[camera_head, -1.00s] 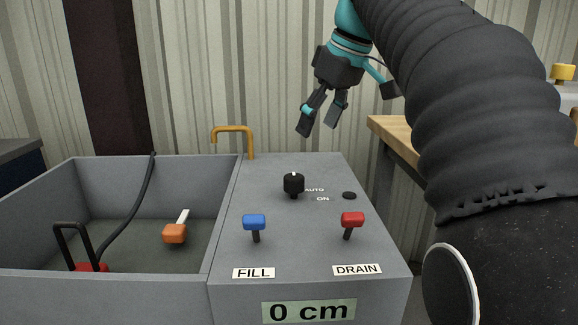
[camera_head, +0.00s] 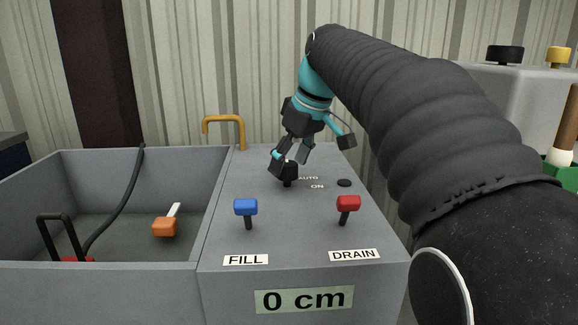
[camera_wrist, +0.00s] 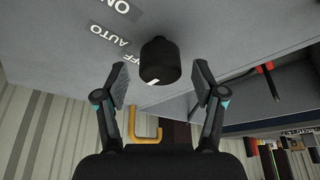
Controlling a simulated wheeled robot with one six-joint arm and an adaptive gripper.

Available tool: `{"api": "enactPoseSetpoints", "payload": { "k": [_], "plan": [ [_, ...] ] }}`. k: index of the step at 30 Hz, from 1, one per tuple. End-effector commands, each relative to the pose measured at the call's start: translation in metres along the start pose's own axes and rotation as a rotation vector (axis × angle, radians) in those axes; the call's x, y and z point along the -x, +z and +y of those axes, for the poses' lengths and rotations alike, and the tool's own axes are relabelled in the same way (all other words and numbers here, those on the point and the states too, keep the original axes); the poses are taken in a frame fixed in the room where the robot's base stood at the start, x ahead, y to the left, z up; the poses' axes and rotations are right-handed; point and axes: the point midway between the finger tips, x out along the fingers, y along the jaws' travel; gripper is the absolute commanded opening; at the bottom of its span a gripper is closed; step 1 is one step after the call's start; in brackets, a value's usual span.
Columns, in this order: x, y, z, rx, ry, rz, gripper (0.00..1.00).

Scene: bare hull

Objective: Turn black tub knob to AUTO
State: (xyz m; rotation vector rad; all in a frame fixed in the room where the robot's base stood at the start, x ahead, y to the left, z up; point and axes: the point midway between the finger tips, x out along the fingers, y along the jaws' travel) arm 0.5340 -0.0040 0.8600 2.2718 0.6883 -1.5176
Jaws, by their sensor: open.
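The black knob (camera_head: 288,181) stands on the top of the grey tub's control panel (camera_head: 222,225), partly hidden by my gripper in the head view. My gripper (camera_head: 286,161) is open just above and behind it. In the wrist view the knob (camera_wrist: 160,60) sits between and slightly beyond my two spread fingers, with gaps on both sides. Its white mark (camera_wrist: 153,82) is on the side towards my palm and the back wall, not towards AUTO (camera_wrist: 108,35). The ON label (camera_wrist: 122,6) and a partly covered OFF label (camera_wrist: 133,57) also show beside it.
The blue FILL lever (camera_head: 246,207) and red DRAIN lever (camera_head: 348,203) stand in front of the knob. A small black disc (camera_head: 344,183) is to its right and a yellow pipe (camera_head: 240,132) behind left. The open basin holds an orange-ended object (camera_head: 165,227).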

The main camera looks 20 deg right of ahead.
Motion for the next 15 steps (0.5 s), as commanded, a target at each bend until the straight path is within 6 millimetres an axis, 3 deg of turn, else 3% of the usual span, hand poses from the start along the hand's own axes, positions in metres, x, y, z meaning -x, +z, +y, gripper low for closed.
{"api": "enactPoseSetpoints", "payload": {
  "k": [11, 12, 15],
  "plan": [
    [-0.0069, 0.0001, -0.0003, 0.0, -0.001, -0.001, 0.69],
    [-0.0069, 0.0, -0.0003, 0.0, -0.001, -0.001, 0.67],
    [-0.0068, 0.0, -0.0003, 0.0, -0.001, 0.0, 0.42]
  ]
}}
